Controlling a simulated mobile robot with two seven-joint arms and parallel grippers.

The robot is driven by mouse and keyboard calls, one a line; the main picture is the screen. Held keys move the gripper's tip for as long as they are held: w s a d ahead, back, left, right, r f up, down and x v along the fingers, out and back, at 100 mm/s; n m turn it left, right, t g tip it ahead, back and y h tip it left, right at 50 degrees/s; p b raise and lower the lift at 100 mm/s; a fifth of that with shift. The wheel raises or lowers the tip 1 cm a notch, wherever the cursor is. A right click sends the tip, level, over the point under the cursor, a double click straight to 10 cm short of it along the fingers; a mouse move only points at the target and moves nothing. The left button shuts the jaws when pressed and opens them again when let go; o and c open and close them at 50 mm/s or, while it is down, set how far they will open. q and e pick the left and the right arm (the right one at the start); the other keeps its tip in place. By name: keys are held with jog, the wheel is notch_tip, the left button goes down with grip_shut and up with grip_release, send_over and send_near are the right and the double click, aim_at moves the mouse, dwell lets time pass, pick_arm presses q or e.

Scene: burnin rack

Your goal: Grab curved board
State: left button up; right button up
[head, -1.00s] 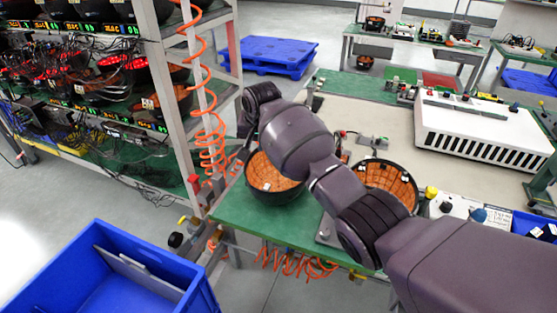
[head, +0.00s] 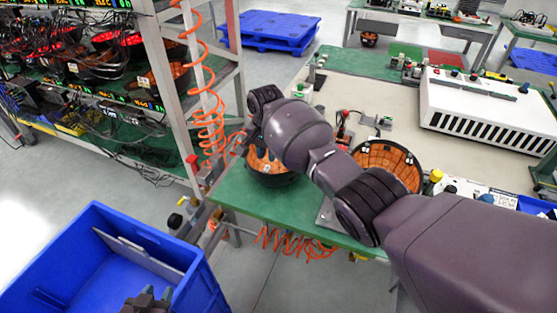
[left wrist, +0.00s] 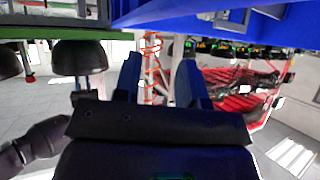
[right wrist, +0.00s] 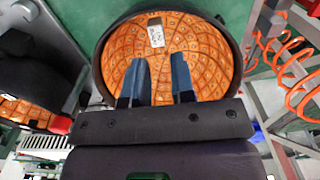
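The left bowl's curved board (head: 262,165) is partly behind my right arm; the right bowl's curved board (head: 388,158) is also partly covered. In the right wrist view my right gripper (right wrist: 159,68) is open over the left bowl's curved board (right wrist: 205,55), with a white label near its far rim. I see nothing between the fingers, and contact is unclear. My left gripper (left wrist: 158,72) is open and empty; it shows at the head view's bottom edge, over the blue bin.
The blue bin (head: 62,258) stands on the floor at lower left. A rack (head: 172,110) with lit displays and cables is behind it. Orange coiled hoses (head: 207,112) hang beside the table. A white slotted box (head: 485,108) sits on the table's right.

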aim_at(268, 166)
jog(key=shift+s+f+b, duration=0.2)
jog(key=shift+f+b, duration=0.15)
jog(key=shift+f, duration=2.3)
jog(key=shift+c, duration=0.3)
grip_shut()
